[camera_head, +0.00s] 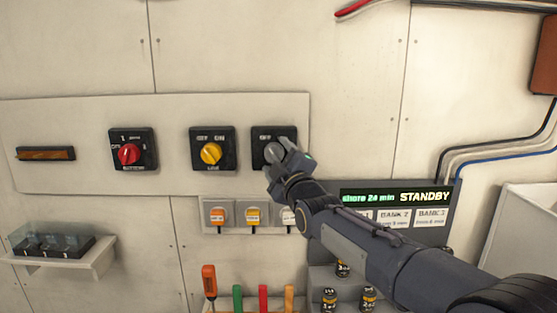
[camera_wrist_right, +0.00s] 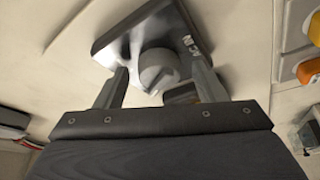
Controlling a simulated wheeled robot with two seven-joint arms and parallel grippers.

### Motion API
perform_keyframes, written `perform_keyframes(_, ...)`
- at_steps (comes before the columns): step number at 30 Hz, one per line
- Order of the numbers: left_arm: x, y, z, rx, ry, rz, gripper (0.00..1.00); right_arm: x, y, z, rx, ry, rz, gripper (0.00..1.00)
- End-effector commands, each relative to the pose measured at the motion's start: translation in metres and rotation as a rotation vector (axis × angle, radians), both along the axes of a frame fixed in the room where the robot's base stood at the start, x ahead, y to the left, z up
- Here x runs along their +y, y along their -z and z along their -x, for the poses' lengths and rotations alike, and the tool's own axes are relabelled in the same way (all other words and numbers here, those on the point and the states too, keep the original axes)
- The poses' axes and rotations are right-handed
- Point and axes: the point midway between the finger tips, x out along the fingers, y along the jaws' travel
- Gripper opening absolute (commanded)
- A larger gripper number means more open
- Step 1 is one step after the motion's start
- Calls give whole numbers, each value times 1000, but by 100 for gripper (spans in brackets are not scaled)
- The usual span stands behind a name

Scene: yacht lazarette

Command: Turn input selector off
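Three black rotary switches sit on a pale wall panel in the head view: one with a red knob (camera_head: 129,154), one with a yellow knob (camera_head: 211,153), and one with a grey knob (camera_head: 273,151). In the right wrist view the grey knob (camera_wrist_right: 158,70) lies between my two open fingers, with gaps on both sides. My left gripper is out of view.
Below are small boxes with orange (camera_head: 218,216) and yellow (camera_head: 252,216) parts, and a display reading STANDBY (camera_head: 425,197). Colored-handled tools (camera_head: 238,297) and batteries (camera_head: 330,298) stand lower. A small shelf (camera_head: 85,263) is at left. Cables (camera_head: 480,150) run at right.

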Motion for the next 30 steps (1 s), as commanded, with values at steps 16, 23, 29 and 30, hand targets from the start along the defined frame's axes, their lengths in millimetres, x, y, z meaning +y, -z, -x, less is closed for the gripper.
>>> perform_keyframes(16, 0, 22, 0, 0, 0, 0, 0, -15, 10, 43, -3, -2, -5, 64)
perform_keyframes(23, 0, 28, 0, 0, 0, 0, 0, -25, 14, 69, -2, -1, -3, 64)
perform_keyframes(29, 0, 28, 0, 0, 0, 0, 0, -26, 15, 72, -1, 0, 0, 64)
perform_keyframes(30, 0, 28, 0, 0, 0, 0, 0, -26, 15, 72, -1, 0, 0, 64)
